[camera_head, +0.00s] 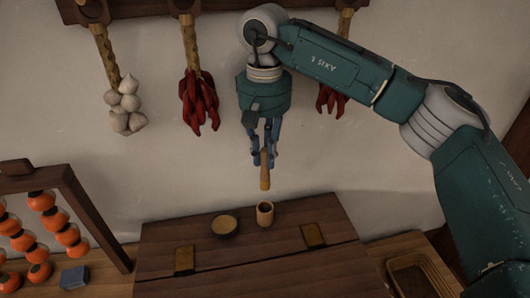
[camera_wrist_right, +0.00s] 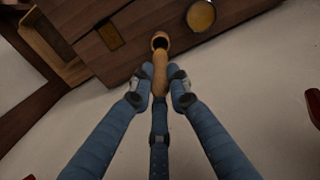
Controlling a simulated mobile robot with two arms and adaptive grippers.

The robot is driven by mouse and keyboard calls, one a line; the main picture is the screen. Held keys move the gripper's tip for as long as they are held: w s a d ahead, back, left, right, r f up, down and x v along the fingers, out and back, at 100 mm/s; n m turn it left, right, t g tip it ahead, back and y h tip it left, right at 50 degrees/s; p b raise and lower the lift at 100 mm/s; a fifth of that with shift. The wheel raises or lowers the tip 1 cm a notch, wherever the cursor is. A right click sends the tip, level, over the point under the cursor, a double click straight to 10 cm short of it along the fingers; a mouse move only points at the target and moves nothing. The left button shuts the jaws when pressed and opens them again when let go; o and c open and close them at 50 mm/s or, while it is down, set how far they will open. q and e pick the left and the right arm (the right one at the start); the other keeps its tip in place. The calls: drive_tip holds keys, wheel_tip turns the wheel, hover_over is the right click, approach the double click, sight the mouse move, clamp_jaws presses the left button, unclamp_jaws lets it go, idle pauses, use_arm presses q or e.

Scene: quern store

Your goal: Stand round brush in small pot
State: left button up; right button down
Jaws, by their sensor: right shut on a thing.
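The round brush (camera_head: 265,178) is held in my right gripper (camera_head: 263,156), which is shut on it. Its light wooden end points down. The small pot (camera_head: 265,213), a wooden-looking cup with a dark opening, stands on a brown wooden chest top (camera_head: 310,275). The brush hangs above the pot, apart from it in the head view. In the right wrist view, the blue fingers of my right gripper (camera_wrist_right: 163,85) close around the brush (camera_wrist_right: 160,68), and the far end of the brush overlaps the rim of the pot (camera_wrist_right: 160,38). My left gripper is out of view.
A shallow round dish (camera_head: 224,225) stands left of the pot. Brass plates (camera_head: 313,235) sit on the chest top. A rack of orange fruit (camera_head: 40,225) and a blue block (camera_head: 74,277) are at left, a wooden tray (camera_head: 425,278) at right. Garlic (camera_head: 124,105) and red chillies (camera_head: 200,103) hang on the wall.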

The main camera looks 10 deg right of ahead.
sight(265, 188)
drive_tip(key=shift+f+b, duration=2)
drive_tip(key=shift+f, duration=1.05)
drive_tip(key=shift+f+b, duration=1.6)
drive_tip(key=shift+f, duration=0.9)
drive_tip(key=c, duration=1.6)
unclamp_jaws()
wheel_tip(265, 188, up, 12)
drive_tip(key=shift+r, duration=0.1)
